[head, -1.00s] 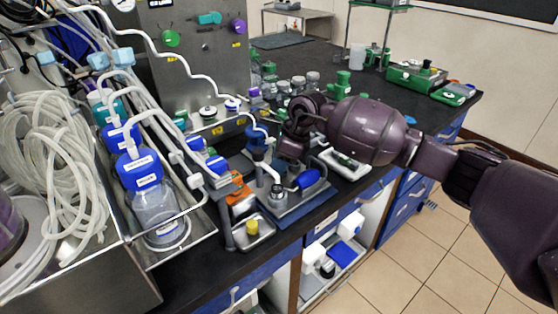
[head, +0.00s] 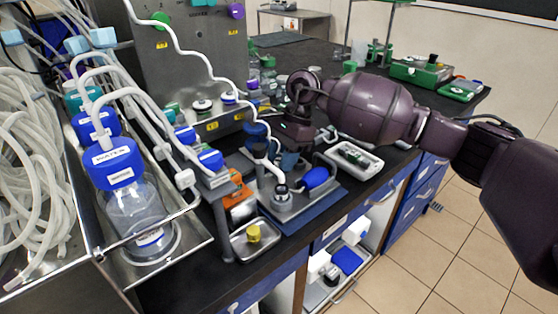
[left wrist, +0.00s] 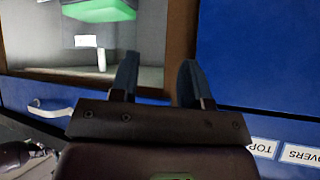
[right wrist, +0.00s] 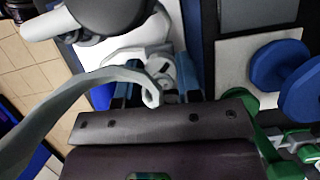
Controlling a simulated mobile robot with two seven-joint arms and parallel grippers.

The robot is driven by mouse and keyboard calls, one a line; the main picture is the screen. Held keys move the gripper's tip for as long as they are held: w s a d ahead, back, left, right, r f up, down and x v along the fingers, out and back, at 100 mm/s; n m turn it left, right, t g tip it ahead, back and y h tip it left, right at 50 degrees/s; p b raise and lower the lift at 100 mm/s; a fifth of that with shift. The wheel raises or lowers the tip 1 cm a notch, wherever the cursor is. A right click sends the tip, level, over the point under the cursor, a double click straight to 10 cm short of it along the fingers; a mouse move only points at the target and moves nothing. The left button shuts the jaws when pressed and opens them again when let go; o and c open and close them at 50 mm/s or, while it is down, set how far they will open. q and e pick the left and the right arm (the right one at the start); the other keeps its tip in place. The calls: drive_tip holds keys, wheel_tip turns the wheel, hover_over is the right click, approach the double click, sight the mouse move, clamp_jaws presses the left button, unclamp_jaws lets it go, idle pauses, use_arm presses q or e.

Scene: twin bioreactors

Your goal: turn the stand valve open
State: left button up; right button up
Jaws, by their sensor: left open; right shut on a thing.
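The stand (head: 292,208) is a grey plate on a blue mat, with a silver-capped fitting and a blue bulb-shaped part. My right gripper (head: 290,158) is behind that blue part, low over the bench. In the right wrist view its blue fingers (right wrist: 158,88) are shut on a pale grey piece (right wrist: 162,68), apparently the stand valve; the fingers and a curved grey tube partly hide it. How far the valve is turned cannot be told. My left gripper (left wrist: 158,82) is open and empty in front of a cabinet; it is not in the head view.
A water bottle (head: 130,205) with a blue cap and coiled tubing stands in a metal tray at left. A small steel dish (head: 255,240) holds a yellow-topped item. A white tray (head: 355,160) lies right of the stand. A steel panel (head: 195,60) rises behind.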

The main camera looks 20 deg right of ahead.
drive_tip(key=shift+w+f+n+g+b, duration=0.1)
drive_tip(key=shift+f+n+g+b, duration=0.4)
drive_tip(key=shift+n, duration=0.4)
drive_tip(key=shift+r+n+h+b, duration=0.1)
drive_tip(key=shift+n+h+b, duration=0.3)
drive_tip(key=shift+n+b, duration=0.4)
drive_tip(key=n+g+b, duration=0.1)
drive_tip(key=n, duration=0.2)
drive_tip(key=shift+r+n+h+b, duration=0.1)
drive_tip(key=shift+n+h+b, duration=0.2)
drive_tip(key=shift+h+b, duration=0.1)
drive_tip(key=shift+r+n+g+h+b, duration=0.1)
drive_tip(key=shift+n+g+h+b, duration=0.3)
drive_tip(key=shift+n, duration=0.4)
use_arm(q)
drive_tip(key=f, duration=0.1)
drive_tip(key=f+m, duration=0.1)
drive_tip(key=w+d, duration=0.1)
drive_tip(key=shift+f, duration=0.4)
use_arm(e)
drive_tip(key=shift+r+n, duration=0.15)
drive_tip(key=shift+n, duration=0.25)
drive_tip(key=shift+r, duration=0.1)
use_arm(q)
drive_tip(key=shift+b, duration=0.3)
use_arm(e)
drive_tip(key=o, duration=0.9)
drive_tip(key=shift+o, duration=0.2)
